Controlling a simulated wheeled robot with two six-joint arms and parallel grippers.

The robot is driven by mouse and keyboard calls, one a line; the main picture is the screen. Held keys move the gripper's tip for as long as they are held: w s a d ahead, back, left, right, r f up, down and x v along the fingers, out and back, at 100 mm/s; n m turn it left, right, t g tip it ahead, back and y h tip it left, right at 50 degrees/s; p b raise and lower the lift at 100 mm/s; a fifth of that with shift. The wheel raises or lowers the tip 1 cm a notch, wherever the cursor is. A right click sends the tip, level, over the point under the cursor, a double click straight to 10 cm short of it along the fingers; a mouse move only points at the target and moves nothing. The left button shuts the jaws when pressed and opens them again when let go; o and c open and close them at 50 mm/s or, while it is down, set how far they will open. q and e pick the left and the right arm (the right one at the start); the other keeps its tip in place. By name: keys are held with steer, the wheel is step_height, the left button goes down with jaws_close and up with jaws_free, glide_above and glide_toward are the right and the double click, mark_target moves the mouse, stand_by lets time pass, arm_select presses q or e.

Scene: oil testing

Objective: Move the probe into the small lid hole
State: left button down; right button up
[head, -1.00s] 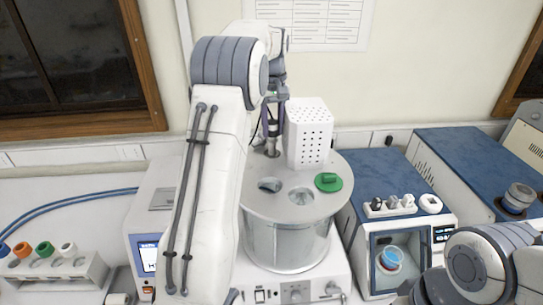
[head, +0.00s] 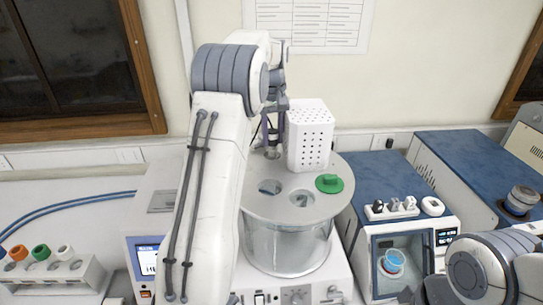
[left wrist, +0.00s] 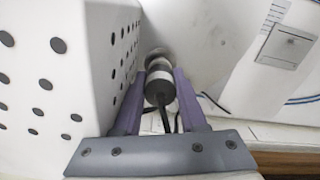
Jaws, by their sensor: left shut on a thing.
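That fitting (head: 272,153) shows below the gripper in the head view. My right gripper is not in view.
The white perforated box (head: 310,135) stands close beside my left gripper. A glass bath (head: 287,248) is under the lid. A blue-topped instrument (head: 385,180) stands to the right. A rack with coloured caps (head: 50,275) is at the left.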

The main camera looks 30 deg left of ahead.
arm_select(q)
steer(key=shift+c, duration=2.2)
jaws_free()
steer(key=shift+o, duration=0.3)
steer(key=shift+s, duration=0.1)
steer(key=shift+d, duration=0.1)
steer(key=shift+r, duration=0.2)
step_height(320, 180, up, 10)
steer(key=shift+r, duration=0.15)
